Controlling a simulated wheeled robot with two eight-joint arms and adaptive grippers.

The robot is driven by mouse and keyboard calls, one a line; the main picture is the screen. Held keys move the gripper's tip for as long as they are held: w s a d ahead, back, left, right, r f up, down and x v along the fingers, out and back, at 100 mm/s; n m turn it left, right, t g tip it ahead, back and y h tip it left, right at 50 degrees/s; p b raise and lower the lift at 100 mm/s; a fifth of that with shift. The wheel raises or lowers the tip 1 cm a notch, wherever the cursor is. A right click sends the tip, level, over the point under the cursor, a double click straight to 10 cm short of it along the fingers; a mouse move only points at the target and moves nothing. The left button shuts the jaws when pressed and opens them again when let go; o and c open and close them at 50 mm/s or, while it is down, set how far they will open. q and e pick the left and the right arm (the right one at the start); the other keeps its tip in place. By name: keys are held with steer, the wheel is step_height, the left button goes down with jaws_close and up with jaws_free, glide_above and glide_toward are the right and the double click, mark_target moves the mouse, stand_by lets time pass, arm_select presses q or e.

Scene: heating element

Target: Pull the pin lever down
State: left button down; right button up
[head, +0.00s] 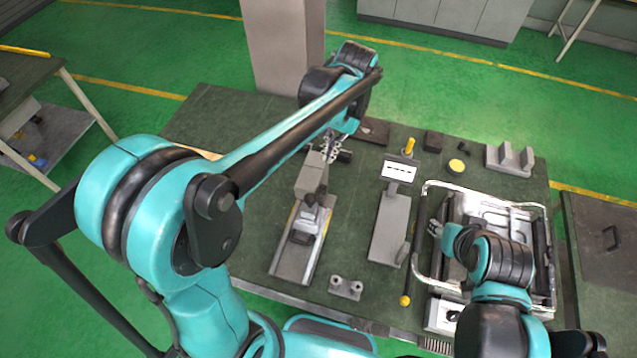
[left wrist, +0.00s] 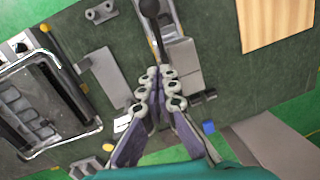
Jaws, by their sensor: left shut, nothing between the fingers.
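A lever with a black ball knob (left wrist: 150,8) stands on a narrow grey rail fixture. It also shows in the head view (head: 310,201), over the rail (head: 293,258). I cannot tell for sure that it is the pin lever. My left gripper (head: 328,148) is at the far end of this fixture, by a grey block (head: 312,174). In the left wrist view the left fingertips (left wrist: 158,75) are together and empty, close to the lower end of the black lever in the picture. Contact cannot be told. My right arm's end (head: 437,230) is over the framed tray; its fingers are unclear.
A metal-framed tray (head: 425,192) is at the right of the table. A grey plate (head: 390,228) lies between tray and rail, with a white label stand (head: 398,171) behind. A yellow knob (head: 405,300) and a small double-post block (head: 346,288) are near the front edge.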

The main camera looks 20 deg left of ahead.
arm_select(q)
glide_toward(316, 194)
step_height(316, 194, down, 3)
steer(key=w, duration=0.3)
steer(key=s+f, duration=0.1)
steer(key=s+a+f, duration=0.1)
steer(key=s, duration=0.1)
steer(key=shift+s+f, duration=0.25)
steer(key=shift+f, duration=0.05)
steer(key=shift+w+f, duration=0.1)
